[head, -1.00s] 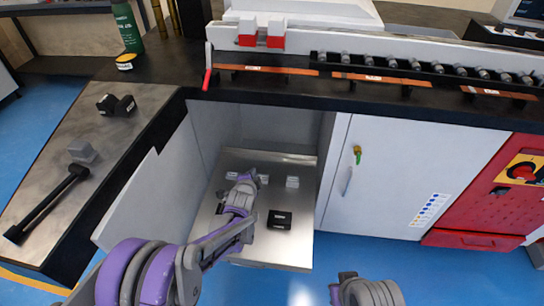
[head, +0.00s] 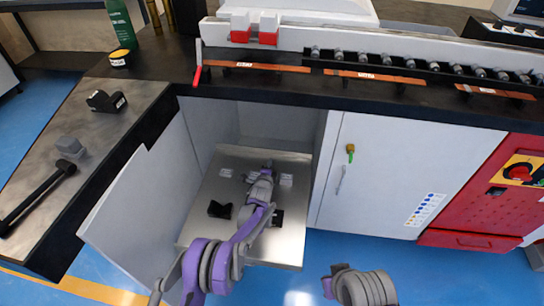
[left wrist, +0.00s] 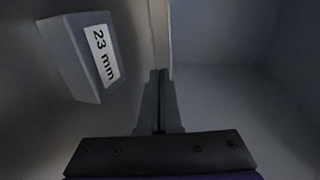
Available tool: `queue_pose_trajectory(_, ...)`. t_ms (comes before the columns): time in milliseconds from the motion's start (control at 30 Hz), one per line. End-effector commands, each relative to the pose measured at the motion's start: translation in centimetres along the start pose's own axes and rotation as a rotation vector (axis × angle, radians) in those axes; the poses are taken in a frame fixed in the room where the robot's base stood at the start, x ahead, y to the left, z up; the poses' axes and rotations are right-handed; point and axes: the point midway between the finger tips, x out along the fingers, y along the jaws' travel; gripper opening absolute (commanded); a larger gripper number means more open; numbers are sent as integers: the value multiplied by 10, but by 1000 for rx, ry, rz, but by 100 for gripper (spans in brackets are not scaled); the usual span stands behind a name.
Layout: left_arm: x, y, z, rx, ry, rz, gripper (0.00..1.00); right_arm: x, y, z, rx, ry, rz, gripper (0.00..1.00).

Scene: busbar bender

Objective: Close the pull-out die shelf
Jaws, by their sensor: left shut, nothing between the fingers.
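The pull-out die shelf (head: 285,248) is a flat metal plate extending out of the open cabinet bay. On it are a black notched die (head: 220,209), a black block (head: 278,218) partly hidden by my arm, and small grey blocks (head: 286,180). My left gripper (head: 267,165) is over the rear part of the shelf, among the grey blocks, pointing into the bay. The left wrist view shows its fingers (left wrist: 159,78) together and empty, with a grey block labelled "23 mm" (left wrist: 82,52) to their left. My right gripper is out of sight; only part of its arm shows.
An open cabinet door (head: 138,215) stands left of the shelf. A closed white door (head: 385,175) with a handle is at the right, beside a red panel (head: 480,200). The black worktop edge (head: 350,105) overhangs the bay. A side bench (head: 85,160) holds a black bar and blocks.

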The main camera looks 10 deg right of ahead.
Motion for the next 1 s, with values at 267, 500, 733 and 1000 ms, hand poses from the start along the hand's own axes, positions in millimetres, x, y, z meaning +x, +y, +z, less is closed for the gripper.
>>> queue_pose_trajectory(267,41,-6,0,-1,0,1,0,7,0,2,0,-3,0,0)
queue_pose_trajectory(500,52,-11,0,-2,0,1,0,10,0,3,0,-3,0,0)
queue_pose_trajectory(733,52,-12,0,-2,0,1,0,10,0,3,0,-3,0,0)
queue_pose_trajectory(1000,52,-12,0,-2,0,1,0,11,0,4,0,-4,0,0)
